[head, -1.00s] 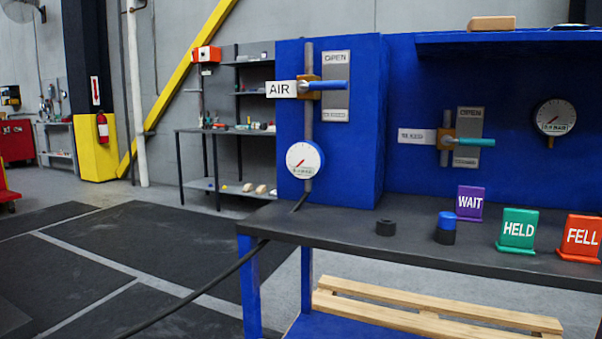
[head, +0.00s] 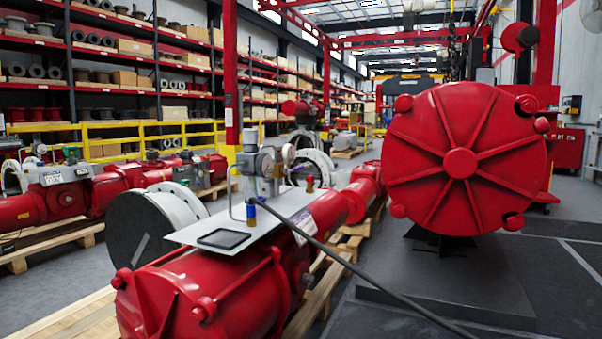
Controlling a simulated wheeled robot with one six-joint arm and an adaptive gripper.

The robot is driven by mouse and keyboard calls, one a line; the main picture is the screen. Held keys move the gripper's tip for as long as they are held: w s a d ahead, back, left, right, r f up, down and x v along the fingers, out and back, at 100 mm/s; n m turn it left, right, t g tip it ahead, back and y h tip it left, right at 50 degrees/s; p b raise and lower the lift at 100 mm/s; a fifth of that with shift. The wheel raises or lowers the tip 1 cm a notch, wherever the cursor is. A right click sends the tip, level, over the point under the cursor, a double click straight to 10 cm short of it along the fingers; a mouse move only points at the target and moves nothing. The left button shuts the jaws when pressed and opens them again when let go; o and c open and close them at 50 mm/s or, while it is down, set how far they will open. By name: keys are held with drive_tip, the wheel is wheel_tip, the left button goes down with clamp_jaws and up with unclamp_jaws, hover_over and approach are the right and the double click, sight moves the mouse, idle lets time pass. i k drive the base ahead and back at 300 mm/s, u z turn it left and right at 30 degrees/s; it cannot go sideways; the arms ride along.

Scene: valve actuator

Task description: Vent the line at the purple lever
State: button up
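I can make out no purple lever in the head view. A red valve actuator (head: 215,285) lies in front on wooden pallets, with a pale flat plate (head: 187,234) on top. A grey control assembly (head: 262,165) with round gauges stands on that plate. A small blue fitting (head: 251,212) sits at its lower left, and a small red-topped fitting (head: 310,184) is to its right. A black hose (head: 352,268) runs from the assembly down to the lower right. My gripper is not in view.
A large red ribbed cylinder end (head: 460,162) stands on a dark base (head: 440,285) at the right. More red actuators (head: 110,190) lie on pallets at the left, before a yellow railing (head: 105,130) and tall shelves. Dark floor (head: 565,260) is open at the lower right.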

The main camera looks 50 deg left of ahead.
sight(286, 171)
drive_tip(key=u, duration=1.7)
drive_tip(key=i, duration=2.05)
drive_tip(key=z, duration=0.2)
